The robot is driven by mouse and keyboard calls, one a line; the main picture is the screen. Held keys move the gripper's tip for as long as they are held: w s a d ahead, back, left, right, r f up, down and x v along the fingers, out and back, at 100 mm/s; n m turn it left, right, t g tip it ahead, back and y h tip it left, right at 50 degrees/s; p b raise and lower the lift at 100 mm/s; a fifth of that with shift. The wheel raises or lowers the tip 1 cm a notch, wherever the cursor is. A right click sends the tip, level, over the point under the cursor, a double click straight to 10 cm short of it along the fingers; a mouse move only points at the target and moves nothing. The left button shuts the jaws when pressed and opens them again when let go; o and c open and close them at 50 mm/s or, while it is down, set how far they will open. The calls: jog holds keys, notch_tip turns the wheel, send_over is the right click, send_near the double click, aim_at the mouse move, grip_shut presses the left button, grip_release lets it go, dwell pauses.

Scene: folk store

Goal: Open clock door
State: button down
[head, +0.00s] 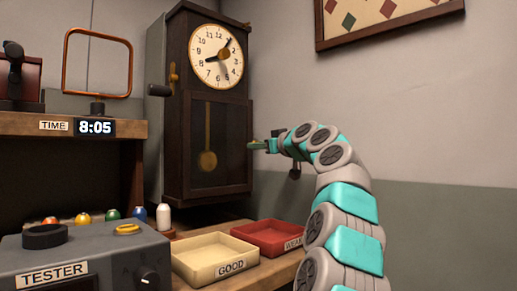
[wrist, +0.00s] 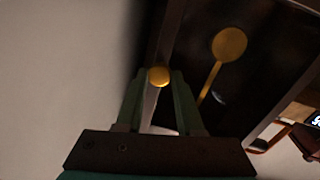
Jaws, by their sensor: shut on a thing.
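The dark wooden clock (head: 217,50) hangs on the wall, with a cream dial (head: 216,57) above a glazed door (head: 228,120). The door looks shut in its frame. A brass pendulum (head: 208,160) shows behind the glass; it also shows in the wrist view (wrist: 229,45). My gripper (head: 258,146) is at the door's right edge. In the wrist view my gripper (wrist: 158,82) has its two fingers on either side of a round brass knob (wrist: 158,75) and is shut on it. The knob is mostly hidden in the head view.
A cream GOOD tray (head: 188,274) and a red tray (head: 272,252) sit on the bench below the clock. A grey tester (head: 100,262) stands at front left. A shelf (head: 30,125) with a time display (head: 95,128) is at left.

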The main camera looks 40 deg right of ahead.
jog(key=s+a+m+g+h+b, duration=0.2)
jog(key=s+a+m+g+h, duration=0.55)
jog(key=s+h, duration=0.55)
jog(key=s+a+m+g+h+p, duration=0.2)
jog(key=a+m+g, duration=0.3)
jog(key=a, duration=0.4)
jog(key=s+a+m+g+h+p, duration=0.1)
jog(key=s+a+m+g+p, duration=0.1)
jog(key=a+m+g+p, duration=0.3)
jog(key=shift+s+a+g+h, duration=0.4)
jog(key=shift+a+g, duration=0.15)
jog(key=shift+a, duration=1.55)
jog(key=shift+r, duration=0.1)
jog(key=c, duration=0.5)
grip_release()
jog(key=shift+w+a, duration=0.1)
jog(key=shift+a, duration=0.05)
